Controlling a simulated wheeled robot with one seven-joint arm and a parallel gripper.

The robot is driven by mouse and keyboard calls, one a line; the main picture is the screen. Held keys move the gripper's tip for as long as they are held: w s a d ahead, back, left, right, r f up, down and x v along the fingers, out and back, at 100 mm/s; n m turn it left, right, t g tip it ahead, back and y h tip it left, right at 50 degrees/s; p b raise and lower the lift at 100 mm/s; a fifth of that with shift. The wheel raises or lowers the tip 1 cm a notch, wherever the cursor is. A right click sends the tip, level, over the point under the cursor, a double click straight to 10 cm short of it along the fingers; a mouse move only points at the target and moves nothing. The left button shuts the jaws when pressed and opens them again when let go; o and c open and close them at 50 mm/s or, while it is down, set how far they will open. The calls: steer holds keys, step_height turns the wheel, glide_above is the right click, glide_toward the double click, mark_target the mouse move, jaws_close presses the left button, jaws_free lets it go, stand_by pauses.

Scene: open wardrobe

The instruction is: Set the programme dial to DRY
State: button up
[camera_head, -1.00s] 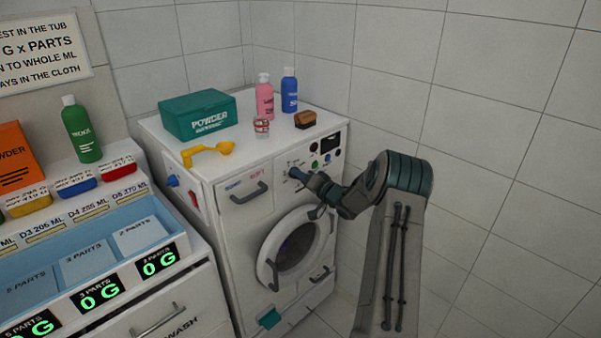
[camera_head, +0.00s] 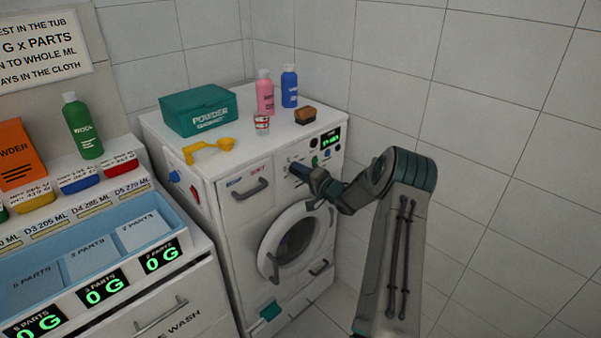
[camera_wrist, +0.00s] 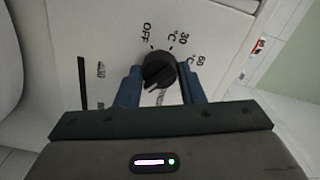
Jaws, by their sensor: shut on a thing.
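The black programme dial (camera_wrist: 158,66) sits on the washer's white front panel in the wrist view. Labels OFF, 30 °C and 60 °C run around its upper side. Another label below it is partly hidden. The dial's ridge slants from upper right to lower left; I cannot tell which end is its pointer. My gripper (camera_wrist: 161,88) has one blue finger on each side of the dial and is shut on it. In the head view my gripper (camera_head: 318,180) is at the washer's (camera_head: 240,222) upper front, where it hides the dial.
The display (camera_head: 331,138) is lit green. The round door (camera_head: 296,242) lies below my gripper. A tiled wall is at the right.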

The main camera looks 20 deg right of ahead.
steer(key=shift+f, duration=0.15)
steer(key=o, duration=1)
steer(key=b+v, duration=0.2)
steer(key=v, duration=1.2)
steer(key=shift+b, duration=0.35)
steer(key=shift+w+a, duration=0.1)
